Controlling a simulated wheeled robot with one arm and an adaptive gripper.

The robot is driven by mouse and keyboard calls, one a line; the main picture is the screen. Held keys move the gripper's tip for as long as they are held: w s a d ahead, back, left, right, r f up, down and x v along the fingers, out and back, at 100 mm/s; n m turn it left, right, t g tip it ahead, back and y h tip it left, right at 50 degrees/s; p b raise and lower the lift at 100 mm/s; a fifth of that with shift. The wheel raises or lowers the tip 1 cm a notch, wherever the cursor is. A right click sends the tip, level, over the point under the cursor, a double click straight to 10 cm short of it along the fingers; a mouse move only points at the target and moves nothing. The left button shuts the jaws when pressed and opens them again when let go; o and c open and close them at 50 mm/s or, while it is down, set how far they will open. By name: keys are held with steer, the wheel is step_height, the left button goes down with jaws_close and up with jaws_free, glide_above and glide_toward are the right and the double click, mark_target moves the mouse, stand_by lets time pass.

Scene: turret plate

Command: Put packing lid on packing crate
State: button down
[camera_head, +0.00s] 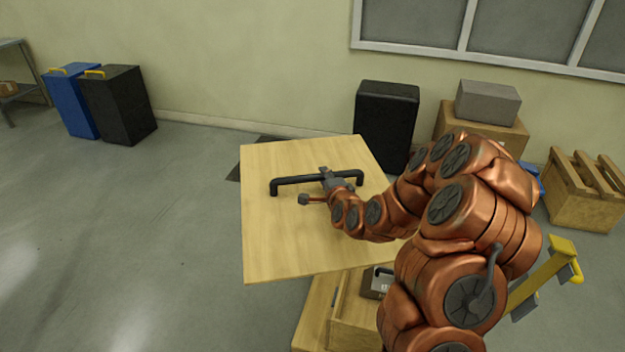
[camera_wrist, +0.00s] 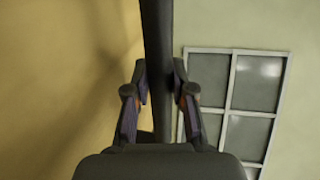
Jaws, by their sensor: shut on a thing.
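The packing lid (camera_head: 285,240) is a square, light wooden panel with a long black bar handle (camera_head: 300,180) across it. My gripper (camera_head: 328,178) is shut on the handle near its middle. The lid is held up and tilted, its wooden face towards the head camera. In the wrist view my gripper (camera_wrist: 159,88) has one finger on each side of the black handle (camera_wrist: 157,45), with the lid's wooden face (camera_wrist: 60,80) on the left. The packing crate (camera_head: 350,308) is a wooden box below the lid, partly hidden by the lid and my arm. A small dark object (camera_head: 377,284) shows inside it.
Blue and black bins (camera_head: 118,105) stand by the wall at left. A black case (camera_head: 387,120), a grey box (camera_head: 487,101) on a wooden box, and a slatted crate (camera_head: 585,190) stand at the back right. A yellow-railed item (camera_head: 552,265) is at right. The floor at left is clear.

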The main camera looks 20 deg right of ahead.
steer(key=s+d+f+m+g+h+b, duration=0.1)
steer(key=s+d+f+h+b, duration=0.1)
steer(key=d+f+b, duration=0.7)
steer(key=s+d+f+m+h+b, duration=0.2)
steer(key=s+d+f+b, duration=0.3)
steer(key=d+f+b, duration=0.4)
steer(key=s+d+f+m+g+h+b, duration=0.1)
steer(key=s+d+f+m+h+b, duration=0.1)
steer(key=d+f+b, duration=0.7)
steer(key=s+d+f+h, duration=0.1)
steer(key=s+d+f, duration=0.1)
steer(key=d+f, duration=0.2)
step_height(320, 180, down, 3)
steer(key=shift+d+f+g, duration=0.2)
steer(key=shift+d+g, duration=0.1)
steer(key=shift+d, duration=0.05)
steer(key=shift+f, duration=0.1)
steer(key=shift+f+b, duration=1.3)
steer(key=shift+f, duration=1.55)
steer(key=shift+f+b, duration=0.4)
